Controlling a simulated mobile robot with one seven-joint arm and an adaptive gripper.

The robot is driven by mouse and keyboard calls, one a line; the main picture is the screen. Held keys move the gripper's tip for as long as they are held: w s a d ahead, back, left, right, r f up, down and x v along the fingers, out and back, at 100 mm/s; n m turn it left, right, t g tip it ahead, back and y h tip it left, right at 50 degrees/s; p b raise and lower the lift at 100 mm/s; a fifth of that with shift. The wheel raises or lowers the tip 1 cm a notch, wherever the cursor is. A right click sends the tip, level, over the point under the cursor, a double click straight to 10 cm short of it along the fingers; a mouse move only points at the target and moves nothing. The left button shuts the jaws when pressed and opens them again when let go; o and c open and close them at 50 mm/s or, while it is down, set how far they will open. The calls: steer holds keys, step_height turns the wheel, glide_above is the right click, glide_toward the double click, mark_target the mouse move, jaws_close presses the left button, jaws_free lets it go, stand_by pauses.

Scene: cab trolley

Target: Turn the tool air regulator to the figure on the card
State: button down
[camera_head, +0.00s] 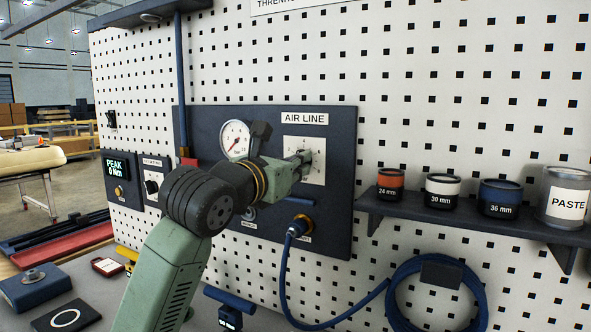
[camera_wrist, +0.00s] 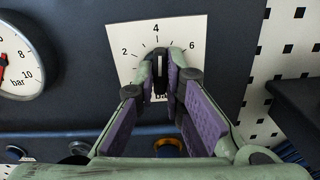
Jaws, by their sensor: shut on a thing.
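The air regulator's black knob (camera_wrist: 158,84) sits on a white dial plate (camera_wrist: 128,35) with figures 2, 4 and 6 readable. Its white pointer line stands close to straight up, towards the 4. My gripper (camera_wrist: 161,70) is shut on the knob, one purple-padded finger on each side. In the head view my gripper (camera_head: 304,163) reaches the dial plate (camera_head: 317,146) from the left and hides the knob. A round pressure gauge (camera_head: 235,140) with a red needle is left of it; it is cut off in the wrist view (camera_wrist: 22,60).
The dark AIR LINE panel (camera_head: 338,225) has a brass fitting (camera_head: 301,227) with a blue hose (camera_head: 283,275) below the dial. A shelf (camera_head: 480,222) with sockets and a PASTE jar is to the right.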

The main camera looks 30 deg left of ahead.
steer(key=shift+m+b, duration=2.1)
steer(key=shift+m, duration=0.2)
steer(key=c, duration=1.7)
jaws_free()
steer(key=s, duration=1.2)
steer(key=shift+d, duration=0.35)
